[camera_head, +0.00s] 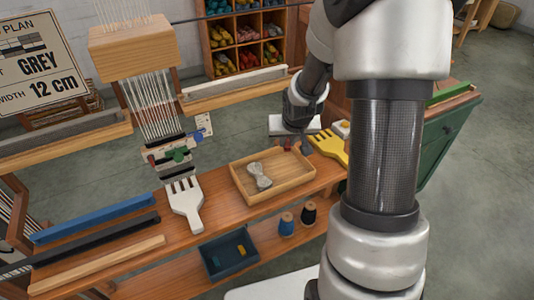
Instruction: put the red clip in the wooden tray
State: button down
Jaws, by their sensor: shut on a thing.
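The wooden tray (240,187) sits on the wooden bench, with a grey wool skein (259,177) inside it. My gripper (296,146) is just behind the tray's back right edge, pointing down. A small dark red thing (287,143), which looks like the red clip, shows at its fingers. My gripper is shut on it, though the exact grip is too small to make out. Another small red piece (152,160) shows beside a green clip (178,154) on the loom threads.
A yellow comb (331,147) lies right of my gripper, and a white comb (185,203) left of the tray. Blue, black and wooden bars (95,219) lie at left. Below are a dark blue bin (228,270) and two spools (286,225). The tray's right part is bare.

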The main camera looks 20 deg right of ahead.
aim_at(290, 151)
jog(key=f, duration=0.2)
jog(key=f+b, duration=0.1)
jog(key=f, duration=0.1)
jog(key=d+f+b, duration=0.1)
jog(key=f, duration=0.1)
jog(key=shift+w, duration=0.2)
jog(key=shift+f+b, duration=0.5)
jog(key=shift+f, duration=1.7)
jog(key=shift+f+b, duration=0.25)
jog(key=shift+b, duration=0.05)
jog(key=c, duration=1.7)
grip_release()
jog(key=shift+o, duration=0.2)
jog(key=shift+r, duration=0.1)
